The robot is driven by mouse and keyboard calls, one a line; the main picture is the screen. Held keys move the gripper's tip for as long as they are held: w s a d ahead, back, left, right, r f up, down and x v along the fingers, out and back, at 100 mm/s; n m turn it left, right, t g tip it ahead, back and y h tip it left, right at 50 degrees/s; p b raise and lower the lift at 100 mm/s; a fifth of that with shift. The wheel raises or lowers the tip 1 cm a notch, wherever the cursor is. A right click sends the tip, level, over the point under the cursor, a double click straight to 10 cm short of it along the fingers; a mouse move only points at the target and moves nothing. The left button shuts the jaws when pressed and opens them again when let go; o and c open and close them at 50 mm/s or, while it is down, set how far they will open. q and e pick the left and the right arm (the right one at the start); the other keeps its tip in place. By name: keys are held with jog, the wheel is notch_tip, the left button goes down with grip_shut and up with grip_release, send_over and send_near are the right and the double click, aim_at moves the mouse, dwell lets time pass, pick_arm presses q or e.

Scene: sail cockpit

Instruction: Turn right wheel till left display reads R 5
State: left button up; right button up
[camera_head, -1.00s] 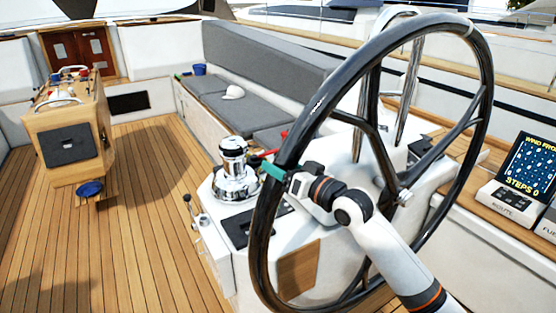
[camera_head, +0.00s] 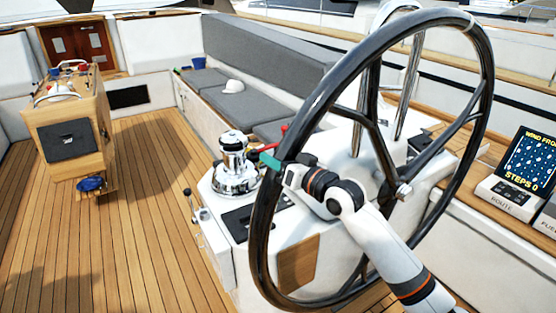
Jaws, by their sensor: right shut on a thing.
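The large black steering wheel (camera_head: 262,222) fills the right half of the head view, with its hub (camera_head: 403,190) at the centre. A teal band (camera_head: 269,160) marks its left rim. My right gripper (camera_head: 284,174) is shut on the rim just below this band. My right arm reaches up to it from the lower right, in front of the wheel. A dark display (camera_head: 528,165) at the right edge shows "STEPS 0" and part of a "WIND FRO" heading. I see no R reading on it. My left gripper is not in view.
A chrome winch (camera_head: 234,165) and a small lever (camera_head: 190,205) stand left of the wheel. A wooden table (camera_head: 70,125) stands at the far left, with a blue item (camera_head: 90,184) by its base. Grey cushioned seats (camera_head: 245,105) lie behind. The plank floor (camera_head: 130,240) is clear.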

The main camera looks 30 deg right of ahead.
aim_at(308, 108)
jog(key=d+r+m+p, duration=0.1)
jog(key=d+r, duration=0.1)
jog(key=r, duration=0.1)
jog(key=d+r+p, duration=0.1)
jog(key=d+r, duration=0.2)
jog(key=r, duration=0.1)
jog(key=d+r+m+p, duration=0.1)
jog(key=d+r+p, duration=0.1)
jog(key=r, duration=0.2)
jog(key=shift+w+d+r+m+t, duration=0.25)
jog(key=shift+w+d+m+t, duration=0.05)
jog(key=shift+d, duration=0.05)
jog(key=d+r+m, duration=0.1)
jog(key=d+r, duration=0.2)
jog(key=d, duration=0.1)
jog(key=d+r+m+p, duration=0.1)
jog(key=d+r, duration=0.3)
jog(key=d, duration=0.1)
jog(key=w+d+r+m, duration=0.1)
jog(key=d+r, duration=0.3)
jog(key=d, duration=0.1)
jog(key=shift+m+t, duration=0.3)
jog(key=shift+t, duration=0.1)
jog(key=shift+d+r, duration=0.2)
jog(key=shift+d, duration=0.2)
jog(key=shift+w, duration=0.1)
jog(key=o, duration=1.3)
jog(key=shift+a, duration=0.1)
jog(key=shift+o, duration=0.2)
